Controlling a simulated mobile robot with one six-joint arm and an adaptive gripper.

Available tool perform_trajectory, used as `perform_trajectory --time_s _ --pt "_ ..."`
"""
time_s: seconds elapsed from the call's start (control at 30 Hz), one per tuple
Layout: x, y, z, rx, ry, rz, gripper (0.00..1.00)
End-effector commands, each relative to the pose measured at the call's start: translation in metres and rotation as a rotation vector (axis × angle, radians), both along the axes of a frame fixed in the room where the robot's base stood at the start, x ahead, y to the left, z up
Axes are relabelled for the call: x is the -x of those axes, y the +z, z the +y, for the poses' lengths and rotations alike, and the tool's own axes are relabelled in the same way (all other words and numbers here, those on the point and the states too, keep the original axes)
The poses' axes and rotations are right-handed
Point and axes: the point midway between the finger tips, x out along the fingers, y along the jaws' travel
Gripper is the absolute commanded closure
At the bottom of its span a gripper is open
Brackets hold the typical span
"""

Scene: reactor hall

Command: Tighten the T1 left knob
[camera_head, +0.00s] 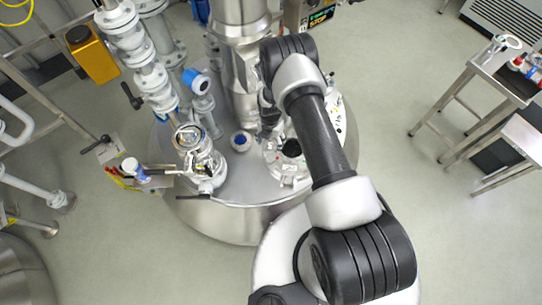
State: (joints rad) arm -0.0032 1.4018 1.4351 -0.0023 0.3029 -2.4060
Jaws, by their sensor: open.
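The steel reactor vessel (240,218) stands in the middle of the view. A round hatch (287,181) with small fittings is on the right part of its top. I cannot tell which fitting is the T1 left knob; no label is readable and my arm covers part of this area. My arm reaches from the lower right over the hatch and bends down at its far end. My gripper (269,116) shows only as a small dark shape low over the vessel top, left of my arm. It is open, with its fingers mostly hidden. I cannot see whether it touches anything.
Tall flanged pipes (148,75) and a valve assembly (200,160) rise on the vessel's left side. A thick steel column (240,70) stands behind my gripper. A yellow box (93,55) is at upper left. Steel tables (470,100) stand at right, with clear floor between.

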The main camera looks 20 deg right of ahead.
Motion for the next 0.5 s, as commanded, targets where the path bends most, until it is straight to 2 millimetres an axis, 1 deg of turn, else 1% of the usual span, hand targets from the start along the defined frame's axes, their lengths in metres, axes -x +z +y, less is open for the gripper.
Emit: perform_trajectory --time_s 0.03,0.1,0.4,0.5 --pt "0.001 -0.016 0.0 0.0 -0.001 0.003 0.38" --pt "0.001 -0.031 0.0 0.0 -0.002 0.003 0.38" --pt "0.001 -0.096 0.0 -0.001 -0.004 0.002 0.38" --pt "0.002 -0.113 0.0 0.0 -0.004 0.003 0.38"
